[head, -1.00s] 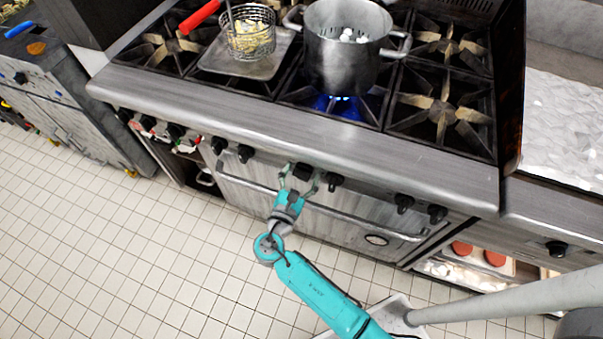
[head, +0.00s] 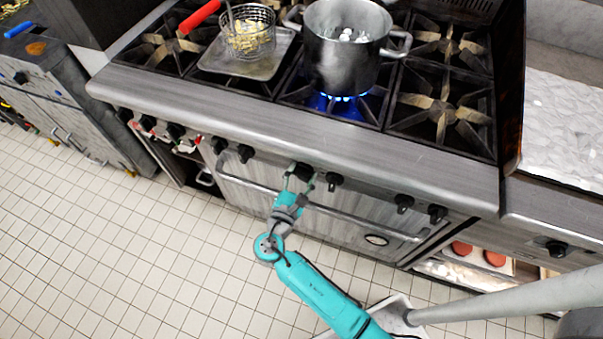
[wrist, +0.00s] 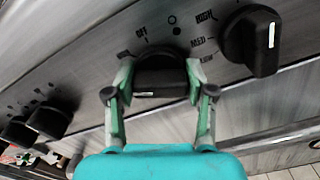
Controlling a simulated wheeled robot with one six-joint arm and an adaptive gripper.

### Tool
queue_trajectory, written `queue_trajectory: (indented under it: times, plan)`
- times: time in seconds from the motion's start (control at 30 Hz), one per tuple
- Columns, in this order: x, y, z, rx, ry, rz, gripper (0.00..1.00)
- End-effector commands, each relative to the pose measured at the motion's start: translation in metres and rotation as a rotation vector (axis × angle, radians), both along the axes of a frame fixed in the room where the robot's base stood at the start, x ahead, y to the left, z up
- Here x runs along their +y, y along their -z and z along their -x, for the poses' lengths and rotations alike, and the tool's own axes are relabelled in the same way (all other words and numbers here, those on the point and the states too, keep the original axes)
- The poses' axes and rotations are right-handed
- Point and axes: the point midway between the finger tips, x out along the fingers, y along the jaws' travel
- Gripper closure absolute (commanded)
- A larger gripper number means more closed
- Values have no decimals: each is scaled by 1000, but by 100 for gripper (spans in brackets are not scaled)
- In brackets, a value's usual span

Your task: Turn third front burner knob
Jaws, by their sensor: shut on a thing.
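The black burner knob (wrist: 160,84) sits on the stove's front panel, between my fingers. In the head view the same knob (head: 303,171) is near the middle of the row, under the front edge. My gripper (wrist: 160,76) is shut on it, one finger on each side. In the head view my gripper (head: 301,178) reaches up to the panel from below. The knob's white line lies roughly level in the wrist view, and an OFF label shows above it. Part of the dial marking is hidden by the fingers and knob.
Another knob (wrist: 251,41) is close on the right; several more line the panel. An oven handle (head: 365,226) runs below my gripper. A steel pot (head: 345,70) stands over a lit blue flame. A wire basket (head: 248,42) rests on a tray at left.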

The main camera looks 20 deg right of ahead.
Motion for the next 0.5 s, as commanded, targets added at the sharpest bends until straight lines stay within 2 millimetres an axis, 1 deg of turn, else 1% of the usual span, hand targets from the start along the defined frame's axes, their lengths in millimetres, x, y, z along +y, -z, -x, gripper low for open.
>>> queue_trajectory:
  times: [0.2, 0.5]
  plan:
    - [-1, 0, 0, -114, 0, -113, 81]
    - [-1, 0, 1, -225, 0, -224, 81]
